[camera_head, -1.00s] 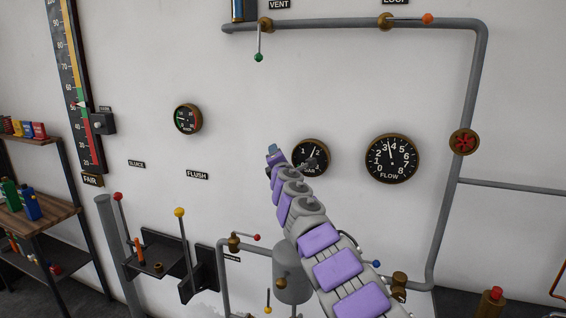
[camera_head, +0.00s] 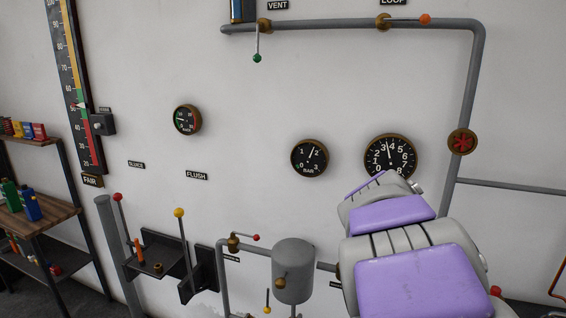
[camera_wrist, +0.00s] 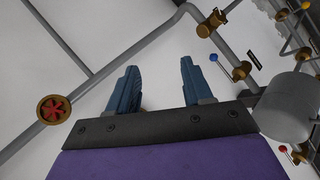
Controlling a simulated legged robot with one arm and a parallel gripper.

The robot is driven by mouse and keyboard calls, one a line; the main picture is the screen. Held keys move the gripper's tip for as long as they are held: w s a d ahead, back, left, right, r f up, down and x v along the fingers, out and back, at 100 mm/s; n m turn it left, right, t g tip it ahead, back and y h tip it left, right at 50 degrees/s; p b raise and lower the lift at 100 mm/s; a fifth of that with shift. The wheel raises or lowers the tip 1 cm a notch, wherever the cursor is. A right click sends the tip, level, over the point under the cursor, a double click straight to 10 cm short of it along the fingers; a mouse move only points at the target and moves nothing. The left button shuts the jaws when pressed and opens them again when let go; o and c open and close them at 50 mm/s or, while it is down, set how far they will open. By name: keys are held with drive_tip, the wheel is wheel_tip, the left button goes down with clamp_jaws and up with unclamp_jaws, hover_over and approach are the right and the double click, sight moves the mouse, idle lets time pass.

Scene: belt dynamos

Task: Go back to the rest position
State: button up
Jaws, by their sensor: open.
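My gripper (camera_wrist: 160,88) shows in the wrist view with its two blue fingers apart and nothing between them. White wall lies behind the fingers. In the head view my purple and grey arm fills the lower right, folded close to the camera, and the gripper itself is hidden there. The arm covers the lower edge of the FLOW gauge (camera_head: 390,157). The BAR gauge (camera_head: 310,158) is fully visible to the left of the arm.
A grey pipe (camera_head: 474,90) with a red valve wheel (camera_head: 461,142) runs down the right wall. A grey tank (camera_head: 293,270) stands left of the arm. Levers with red (camera_head: 118,196) and yellow (camera_head: 179,212) knobs stand lower left. A shelf (camera_head: 40,218) is at far left. Open wall lies between.

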drive_tip(key=s+a+f+m+g+y, duration=0.1)
drive_tip(key=s+a+f, duration=0.4)
drive_tip(key=s, duration=0.7)
drive_tip(key=s+a+f+m+g+y, duration=0.2)
drive_tip(key=s+a+f+g+y, duration=0.2)
drive_tip(key=s, duration=0.9)
drive_tip(key=s+a+f+m+g+y, duration=0.1)
drive_tip(key=s+a+f, duration=0.5)
drive_tip(key=s, duration=0.6)
drive_tip(key=shift+s+a+f+m+g+y, duration=0.3)
drive_tip(key=shift+f+m+g+y, duration=0.1)
drive_tip(key=shift+f+g+y, duration=0.45)
